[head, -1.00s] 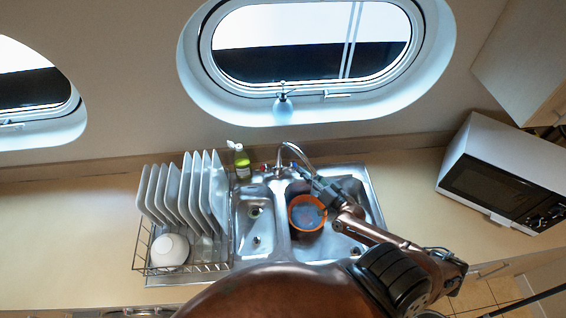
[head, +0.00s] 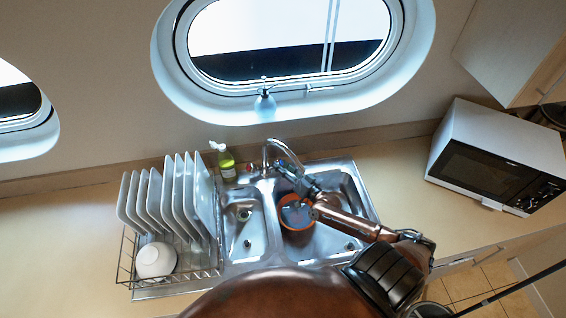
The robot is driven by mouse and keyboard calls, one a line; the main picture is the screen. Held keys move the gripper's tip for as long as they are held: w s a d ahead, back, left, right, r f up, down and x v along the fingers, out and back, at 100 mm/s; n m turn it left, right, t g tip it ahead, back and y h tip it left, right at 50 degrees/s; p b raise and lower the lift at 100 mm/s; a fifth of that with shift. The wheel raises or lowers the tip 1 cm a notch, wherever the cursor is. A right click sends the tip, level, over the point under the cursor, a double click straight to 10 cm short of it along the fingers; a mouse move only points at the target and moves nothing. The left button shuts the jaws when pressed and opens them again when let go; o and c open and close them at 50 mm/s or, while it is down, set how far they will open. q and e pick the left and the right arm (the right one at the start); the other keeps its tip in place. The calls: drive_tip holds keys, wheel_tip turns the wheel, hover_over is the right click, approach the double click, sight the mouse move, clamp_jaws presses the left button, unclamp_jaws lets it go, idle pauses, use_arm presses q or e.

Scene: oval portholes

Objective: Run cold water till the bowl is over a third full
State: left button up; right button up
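The orange-rimmed bowl (head: 284,222) stands in the right basin of the steel sink (head: 352,190), below the curved tap spout (head: 284,147). My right forearm covers part of it. Its inside looks dark grey, and I cannot read the water level or make out a stream. A red-marked tap handle (head: 251,168) shows left of the spout base. My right gripper (head: 284,170) reaches over the bowl to the right side of the tap base, where the cold handle is hidden or too small to tell. Its fingers are too small to judge. My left gripper is out of view.
A dish rack (head: 126,262) with several white plates (head: 170,195) and a white bowl (head: 155,261) stands left of the sink. A green soap bottle (head: 227,166) is behind it. A microwave (head: 490,160) is at right.

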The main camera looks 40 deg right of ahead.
drive_tip(key=shift+w, duration=0.7)
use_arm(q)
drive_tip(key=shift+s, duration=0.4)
use_arm(e)
drive_tip(key=shift+w, duration=0.1)
drive_tip(key=shift+c, duration=0.4)
drive_tip(key=c, duration=0.8)
drive_tip(key=m+h+p, duration=0.1)
drive_tip(key=p, duration=0.3)
drive_tip(key=m+g+h+p, duration=0.1)
drive_tip(key=p, duration=0.3)
drive_tip(key=shift+r+m, duration=0.3)
drive_tip(key=shift+r, duration=0.1)
drive_tip(key=shift+c, duration=0.2)
drive_tip(key=shift+f+p, duration=0.2)
drive_tip(key=shift+p, duration=0.5)
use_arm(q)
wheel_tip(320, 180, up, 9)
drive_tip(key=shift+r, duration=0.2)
use_arm(e)
drive_tip(key=shift+f+h, duration=0.1)
drive_tip(key=shift+h, duration=0.2)
